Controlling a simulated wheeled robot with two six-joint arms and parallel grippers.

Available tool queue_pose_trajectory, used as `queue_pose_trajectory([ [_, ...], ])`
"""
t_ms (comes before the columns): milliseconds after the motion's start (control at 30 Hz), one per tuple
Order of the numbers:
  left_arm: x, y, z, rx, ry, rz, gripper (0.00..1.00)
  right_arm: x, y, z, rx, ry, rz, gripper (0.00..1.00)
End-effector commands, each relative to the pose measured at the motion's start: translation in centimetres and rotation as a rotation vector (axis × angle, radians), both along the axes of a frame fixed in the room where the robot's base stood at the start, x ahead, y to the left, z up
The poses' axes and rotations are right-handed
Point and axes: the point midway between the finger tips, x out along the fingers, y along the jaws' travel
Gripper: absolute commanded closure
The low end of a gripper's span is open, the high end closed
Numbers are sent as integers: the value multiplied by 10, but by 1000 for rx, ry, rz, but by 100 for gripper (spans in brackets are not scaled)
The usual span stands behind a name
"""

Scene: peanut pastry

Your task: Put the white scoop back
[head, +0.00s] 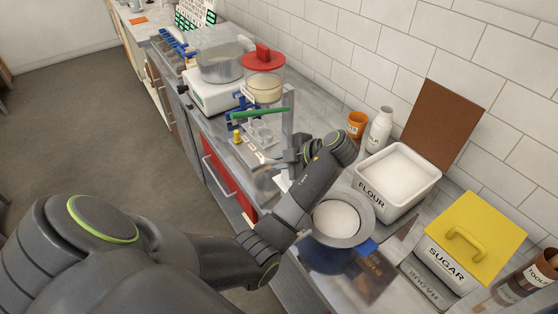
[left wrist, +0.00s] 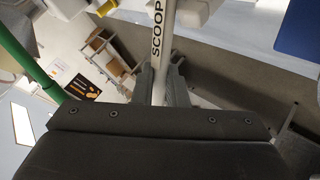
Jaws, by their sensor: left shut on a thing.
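The white scoop (left wrist: 158,38) shows in the left wrist view as a pale handle with the word SCOOP on it. My left gripper (left wrist: 160,84) is shut on this handle, one finger on each side. In the head view my left gripper (head: 290,163) is beside a grey upright post (head: 289,112) over the counter, near a green-handled tool (head: 260,112). The scoop's far end is hard to make out in the head view. My right gripper is not in view.
A bowl of white powder (head: 337,219), an open flour bin (head: 398,178) and a yellow-lidded sugar bin (head: 470,235) stand at right. A red-lidded jar (head: 264,84) and a scale with a pot (head: 219,65) stand behind. A tiled wall bounds the counter.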

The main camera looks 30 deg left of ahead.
Motion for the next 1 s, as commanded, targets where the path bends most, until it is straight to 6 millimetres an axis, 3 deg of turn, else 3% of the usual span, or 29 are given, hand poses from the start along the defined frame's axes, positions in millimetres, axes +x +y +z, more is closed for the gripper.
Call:
queue_pose_trajectory([
  [933,0,0,-5,1,0,-1,100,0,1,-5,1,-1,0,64],
  [967,0,0,-5,1,0,-1,86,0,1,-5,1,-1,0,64],
  [1000,0,0,-4,0,0,0,81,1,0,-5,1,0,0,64],
])
